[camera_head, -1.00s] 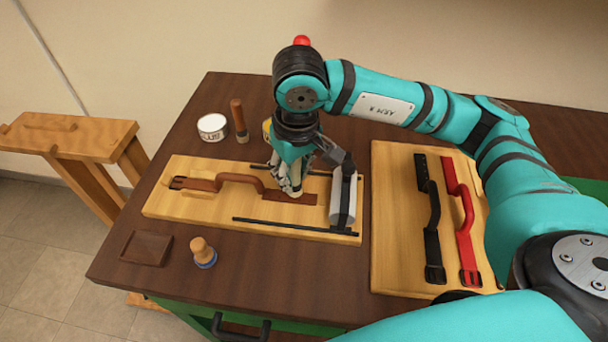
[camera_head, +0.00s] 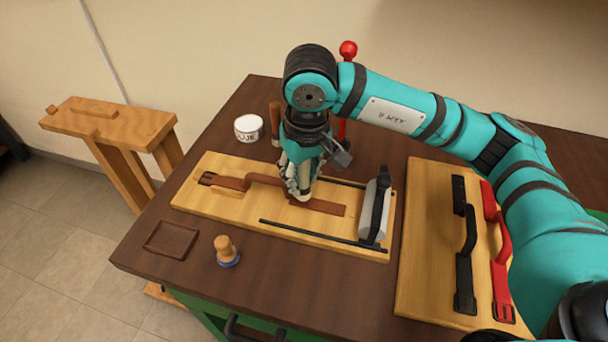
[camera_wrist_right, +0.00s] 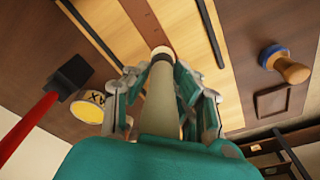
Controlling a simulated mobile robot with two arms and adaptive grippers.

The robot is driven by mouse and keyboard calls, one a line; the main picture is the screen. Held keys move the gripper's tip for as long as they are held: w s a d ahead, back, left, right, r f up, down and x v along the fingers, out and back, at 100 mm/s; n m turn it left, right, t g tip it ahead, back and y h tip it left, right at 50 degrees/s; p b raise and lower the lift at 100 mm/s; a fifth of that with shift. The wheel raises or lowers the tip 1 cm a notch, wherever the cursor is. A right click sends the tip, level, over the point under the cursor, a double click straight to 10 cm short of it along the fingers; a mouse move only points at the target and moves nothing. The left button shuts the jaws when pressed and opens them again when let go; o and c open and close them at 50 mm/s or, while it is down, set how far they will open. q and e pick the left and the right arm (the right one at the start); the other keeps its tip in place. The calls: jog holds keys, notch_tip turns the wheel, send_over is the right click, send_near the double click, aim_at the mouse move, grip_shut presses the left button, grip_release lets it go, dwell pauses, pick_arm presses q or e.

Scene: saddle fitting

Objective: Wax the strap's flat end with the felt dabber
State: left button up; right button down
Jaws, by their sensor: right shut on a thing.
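My right gripper (camera_head: 303,190) is shut on the felt dabber, a pale round stick. The dabber shows between the fingers in the right wrist view (camera_wrist_right: 160,100), tip pointing down. The brown strap (camera_head: 228,181) lies on the left wooden board (camera_head: 208,203), with its flat end (camera_head: 328,208) to the right. The dabber's tip is over the inner part of the flat end; I cannot tell if it touches. The flat end also shows beyond the tip in the wrist view (camera_wrist_right: 142,18). A yellow wax tin (camera_wrist_right: 90,105) stands beside the gripper there. My left gripper is out of view.
Thin black rails and a grey roller (camera_head: 375,210) are on the board. A glue jar (camera_head: 248,128) stands behind it. A dark tray (camera_head: 172,240) and a wooden-knobbed tool (camera_head: 226,250) lie in front. A second board (camera_head: 428,255) holds black and red straps.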

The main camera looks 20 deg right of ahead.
jog(key=shift+r+p, duration=1.4)
jog(key=shift+r, duration=1.6)
jog(key=shift+r+p, duration=0.3)
jog(key=shift+r, duration=1.25)
